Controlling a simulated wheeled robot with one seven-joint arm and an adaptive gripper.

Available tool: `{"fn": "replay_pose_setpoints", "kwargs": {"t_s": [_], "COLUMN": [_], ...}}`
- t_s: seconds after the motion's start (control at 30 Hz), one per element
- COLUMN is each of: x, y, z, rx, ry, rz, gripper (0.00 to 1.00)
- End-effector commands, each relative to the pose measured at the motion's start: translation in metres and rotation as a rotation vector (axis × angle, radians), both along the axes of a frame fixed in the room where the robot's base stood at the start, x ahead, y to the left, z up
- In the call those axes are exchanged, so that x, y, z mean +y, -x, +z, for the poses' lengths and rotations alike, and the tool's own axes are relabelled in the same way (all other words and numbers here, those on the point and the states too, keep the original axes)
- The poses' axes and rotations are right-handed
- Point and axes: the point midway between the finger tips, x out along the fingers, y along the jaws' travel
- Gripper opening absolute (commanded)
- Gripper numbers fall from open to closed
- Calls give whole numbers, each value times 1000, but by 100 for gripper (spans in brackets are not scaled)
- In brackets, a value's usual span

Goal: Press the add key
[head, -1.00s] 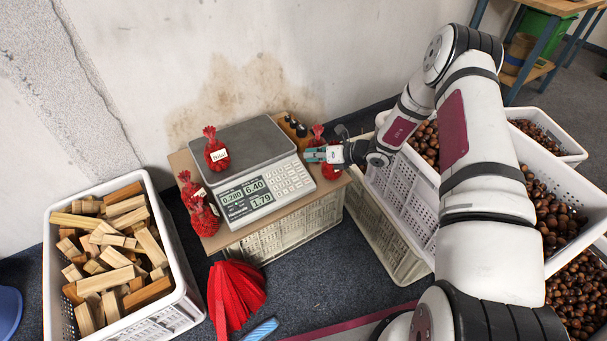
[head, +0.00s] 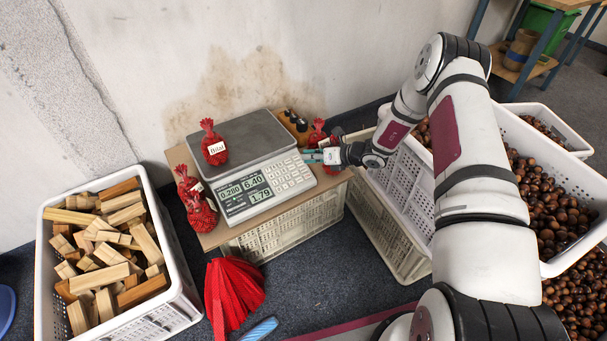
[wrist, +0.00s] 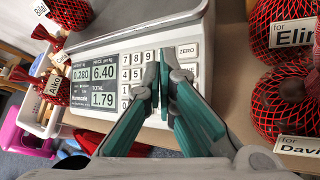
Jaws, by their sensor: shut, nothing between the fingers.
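A grey and white scale (head: 262,178) stands on a board over a crate. Its display (head: 245,191) reads 0.280, 6.40 and 1.79. Its keypad (head: 290,174) lies right of the display; in the wrist view number keys (wrist: 137,75) and a ZERO key (wrist: 187,50) show. My gripper (head: 309,156) is shut and empty at the keypad's right side. In the wrist view its green fingertips (wrist: 164,80) are over the keypad and hide several keys, so I cannot make out the add key. I cannot tell whether the tips touch the keys.
A red net bag labelled Bilal (head: 213,143) sits on the scale's pan. More red bags stand left (head: 200,214) and right (head: 318,132) of the scale. A crate of wood blocks (head: 180,290) is at left, and chestnut crates (head: 408,203) are at right.

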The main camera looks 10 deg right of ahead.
Motion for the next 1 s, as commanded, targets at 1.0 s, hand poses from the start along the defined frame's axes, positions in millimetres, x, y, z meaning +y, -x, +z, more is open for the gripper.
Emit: {"fn": "replay_pose_setpoints", "kwargs": {"t_s": [1.0], "x": [3], "y": [-12], "z": [-37], "rx": [-1], "ry": [1], "rz": [0], "gripper": [0]}}
